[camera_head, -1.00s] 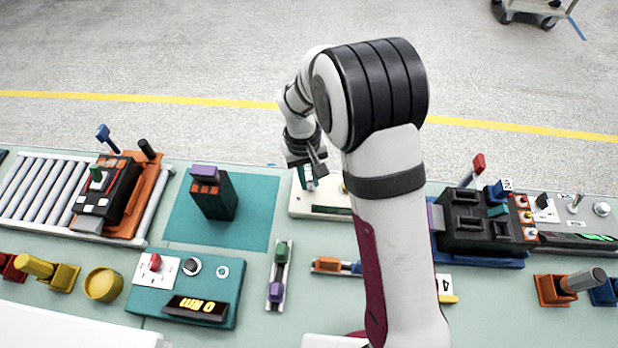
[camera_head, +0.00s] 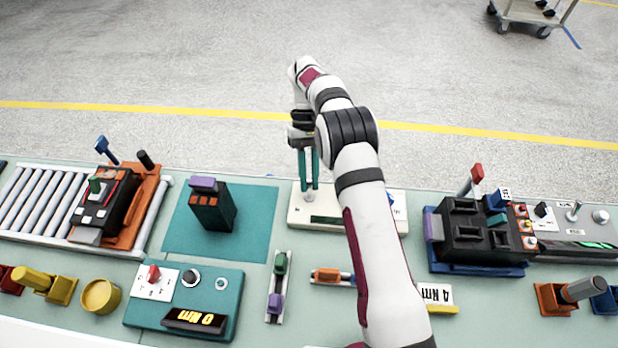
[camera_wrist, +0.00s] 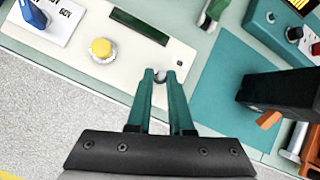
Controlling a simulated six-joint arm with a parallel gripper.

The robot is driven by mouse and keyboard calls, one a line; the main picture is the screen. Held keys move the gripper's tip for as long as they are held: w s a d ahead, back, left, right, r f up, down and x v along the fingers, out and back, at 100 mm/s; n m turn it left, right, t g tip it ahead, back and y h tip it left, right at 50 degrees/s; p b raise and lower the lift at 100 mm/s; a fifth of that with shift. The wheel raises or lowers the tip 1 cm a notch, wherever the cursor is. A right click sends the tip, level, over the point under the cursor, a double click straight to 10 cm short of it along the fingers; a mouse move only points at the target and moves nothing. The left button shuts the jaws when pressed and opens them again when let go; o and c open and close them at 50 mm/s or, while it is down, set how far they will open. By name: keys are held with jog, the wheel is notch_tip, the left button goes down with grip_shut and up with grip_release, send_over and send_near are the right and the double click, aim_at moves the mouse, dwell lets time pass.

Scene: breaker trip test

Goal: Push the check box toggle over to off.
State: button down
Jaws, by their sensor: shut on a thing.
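The check box is a cream panel (camera_head: 327,222) at the back middle of the bench, with a dark display strip. Its small metal toggle (camera_wrist: 161,77) shows between my fingertips in the wrist view, mostly hidden by them. My gripper (camera_head: 309,187) points down over the left part of the box, and its teal fingers are shut on the toggle. The gripper also shows in the wrist view (camera_wrist: 160,72). Which way the toggle leans, I cannot tell.
On the same box are a yellow knob (camera_wrist: 101,48) and a blue selector (camera_wrist: 34,14). A black breaker (camera_head: 211,207) with a purple top stands on the teal mat (camera_head: 256,222) to the left. A black block (camera_head: 470,232) stands to the right.

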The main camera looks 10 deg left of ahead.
jog(key=shift+d, duration=0.1)
dwell(0.3)
jog(key=c, duration=0.8)
grip_release()
jog(key=shift+c, duration=0.2)
jog(key=s+d+r, duration=0.2)
jog(key=d+r, duration=0.9)
jog(key=shift+s+d, duration=0.15)
